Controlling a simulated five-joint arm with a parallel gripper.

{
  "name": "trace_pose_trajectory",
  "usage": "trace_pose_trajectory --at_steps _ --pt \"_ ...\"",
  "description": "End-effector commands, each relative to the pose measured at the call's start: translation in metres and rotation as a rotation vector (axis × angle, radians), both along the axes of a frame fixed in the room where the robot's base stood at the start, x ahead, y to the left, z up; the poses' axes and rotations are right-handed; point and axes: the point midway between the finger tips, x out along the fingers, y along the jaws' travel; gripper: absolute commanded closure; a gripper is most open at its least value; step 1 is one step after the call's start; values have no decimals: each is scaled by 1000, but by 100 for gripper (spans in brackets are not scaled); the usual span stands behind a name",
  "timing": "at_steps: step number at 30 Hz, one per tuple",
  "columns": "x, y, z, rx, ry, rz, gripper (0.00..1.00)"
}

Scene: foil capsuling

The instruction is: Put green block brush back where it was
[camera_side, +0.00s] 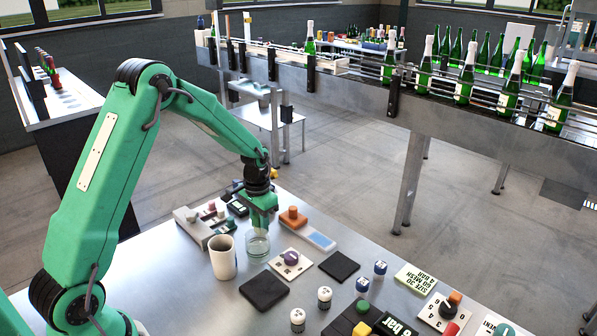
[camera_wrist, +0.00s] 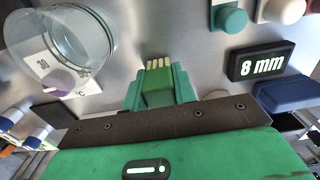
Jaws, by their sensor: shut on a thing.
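The green block brush (camera_wrist: 157,88) shows in the wrist view as a small green block with a row of cream bristles at its far end. My gripper (camera_wrist: 158,92) is shut on it, with one green finger on each side. In the side view my gripper (camera_side: 262,217) points down over the back part of the steel table (camera_side: 190,305), just behind the clear glass beaker (camera_side: 257,246). The brush cannot be made out in the side view. Whether its bristles touch the table is not clear.
A white cup (camera_side: 223,258) stands left of the beaker. A purple-knobbed plate (camera_side: 290,260), an orange-topped block (camera_side: 293,216) and a blue-and-white tray (camera_side: 321,238) are to the right. Dark pads (camera_side: 263,291) lie in front.

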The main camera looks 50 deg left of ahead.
Motion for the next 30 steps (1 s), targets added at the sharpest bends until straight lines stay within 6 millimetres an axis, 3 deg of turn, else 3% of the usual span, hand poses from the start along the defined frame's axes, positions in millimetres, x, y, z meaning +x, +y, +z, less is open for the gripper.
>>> trace_pose_trajectory --at_steps 15,16,19,30 --pt "0 0 -8 0 0 0 96" --pt "0 0 -8 0 0 0 69" --pt "0 0 -8 0 0 0 51" --pt "0 0 -6 0 -1 0 51"
